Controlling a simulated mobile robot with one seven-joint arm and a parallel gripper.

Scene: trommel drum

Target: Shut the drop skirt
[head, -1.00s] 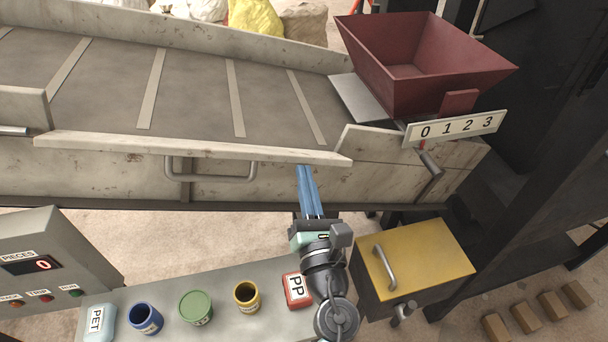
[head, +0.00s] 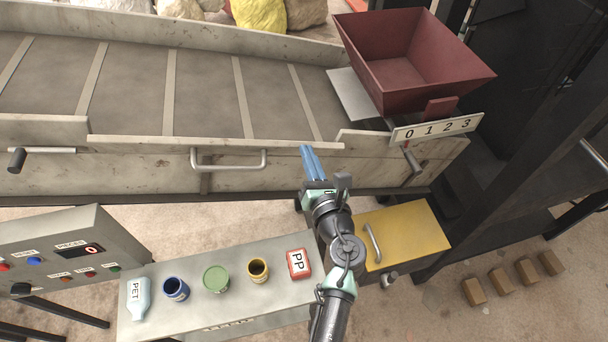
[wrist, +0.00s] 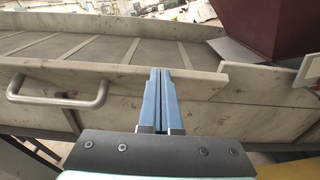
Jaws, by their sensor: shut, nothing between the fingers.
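The drop skirt (head: 140,165) is the pale, scuffed side panel of the belt conveyor, with a grey bar handle (head: 228,166). It stands close to upright, its top edge slightly below the fixed side panels. I cannot tell whether it sits fully flush. In the wrist view the skirt (wrist: 120,92) and handle (wrist: 58,98) lie left of and behind the fingers. My gripper (head: 307,149) has its blue fingers shut and empty, in front of the skirt near its right end. They also show in the wrist view (wrist: 159,78). Contact with the skirt is unclear.
A red hopper (head: 420,75) and a 0–3 number plate (head: 437,128) stand at the conveyor's right end. Below are a yellow-topped box (head: 410,235), a bench (head: 215,320) with several small containers, and a control panel (head: 60,250). Floor shows between the bench and conveyor.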

